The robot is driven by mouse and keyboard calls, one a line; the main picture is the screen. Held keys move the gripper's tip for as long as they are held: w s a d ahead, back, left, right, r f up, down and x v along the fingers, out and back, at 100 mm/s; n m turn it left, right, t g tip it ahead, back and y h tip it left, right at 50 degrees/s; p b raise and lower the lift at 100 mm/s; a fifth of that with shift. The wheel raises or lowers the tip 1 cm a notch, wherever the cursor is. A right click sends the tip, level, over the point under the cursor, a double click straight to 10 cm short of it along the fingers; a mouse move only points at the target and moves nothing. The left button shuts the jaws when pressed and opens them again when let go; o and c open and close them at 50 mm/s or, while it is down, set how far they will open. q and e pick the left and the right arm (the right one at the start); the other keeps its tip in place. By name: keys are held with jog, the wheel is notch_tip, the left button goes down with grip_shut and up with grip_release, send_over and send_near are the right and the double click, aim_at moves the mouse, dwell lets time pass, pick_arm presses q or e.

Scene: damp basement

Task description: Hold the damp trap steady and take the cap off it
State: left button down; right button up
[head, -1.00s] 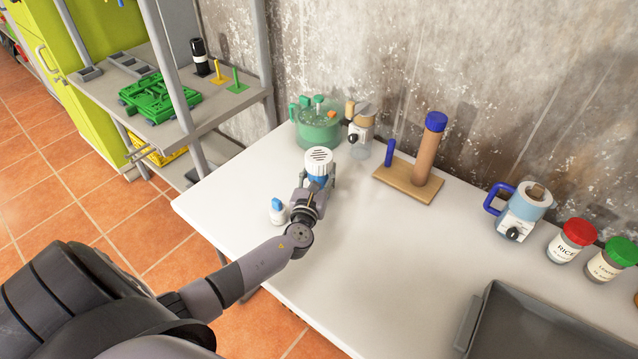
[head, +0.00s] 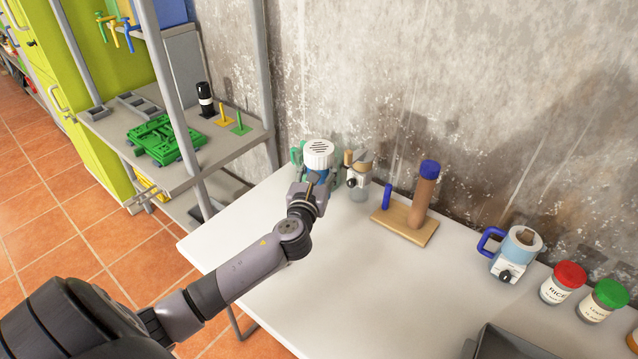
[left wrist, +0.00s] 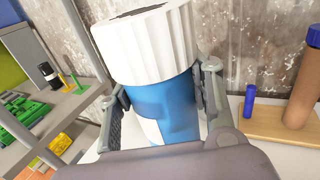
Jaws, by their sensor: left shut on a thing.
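The damp trap has a blue body (left wrist: 165,108) with a white ribbed cap (left wrist: 150,42) on top. In the head view its slotted white cap (head: 318,149) shows above my left gripper (head: 316,182). My left gripper is shut around the blue body, one finger on each side, below the cap. The trap is nearly upright and appears raised off the table. Its underside is hidden by my gripper. The cap is on the body. My right gripper is not in view.
A green pot, mostly hidden, and a grinder-like jar (head: 358,181) stand behind the trap. A wooden stand (head: 402,228) with a brown roll is to the right. A blue-handled appliance (head: 515,256) and jars (head: 562,285) stand farther right. The middle of the white table (head: 370,290) is clear.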

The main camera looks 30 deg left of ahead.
pick_arm(q)
jog(key=shift+r, duration=1.25)
jog(key=c, duration=1.4)
grip_release()
grip_shut()
